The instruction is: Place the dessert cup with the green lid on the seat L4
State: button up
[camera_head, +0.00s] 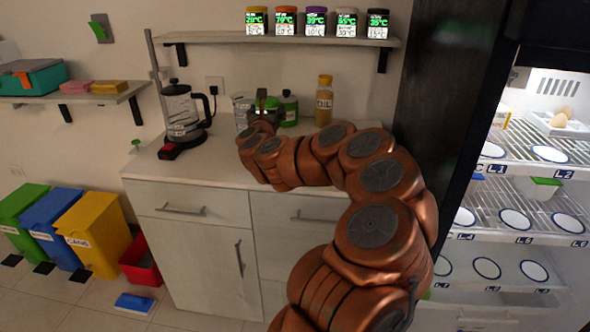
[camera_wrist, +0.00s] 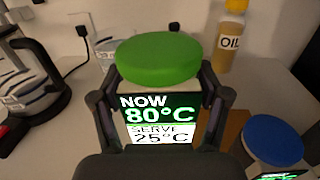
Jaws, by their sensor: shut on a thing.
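My gripper (camera_wrist: 165,115) is shut on a cup with a green lid (camera_wrist: 160,58); its front display (camera_wrist: 158,120) reads NOW 80°C, SERVE 25°C. In the head view my gripper (camera_head: 262,106) is over the counter by the back wall, and the held cup is mostly hidden there. Whether the cup touches the counter cannot be told. Seat L4 (camera_head: 464,216) is a white disc at the left of the middle fridge shelf, above the L4 label (camera_head: 465,236). It looks empty, though its left part is cut off by the dark fridge edge. My gripper is far left of it.
A blue-lidded container (camera_wrist: 272,144) is close to my gripper's right. An oil bottle (camera_head: 325,100), a green bottle (camera_head: 288,109) and a coffee maker (camera_head: 183,110) stand on the counter. A green-lidded box (camera_head: 545,182) is in the fridge. A dark panel (camera_head: 440,90) borders the fridge.

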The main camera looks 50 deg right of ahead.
jog(key=shift+m+g+h, duration=0.5)
jog(key=shift+g, duration=0.1)
jog(key=s+d+f, duration=0.1)
jog(key=f, duration=0.2)
jog(key=s+d+f, duration=0.1)
jog(key=f, duration=0.3)
jog(key=s+d+f, duration=0.1)
jog(key=f, duration=0.2)
jog(key=shift+s+d+f, duration=0.2)
jog(key=shift+d+f, duration=0.15)
jog(key=shift+f, duration=0.05)
jog(key=shift+f+b, duration=0.15)
jog(key=shift+b, duration=0.35)
jog(key=o, duration=1.1)
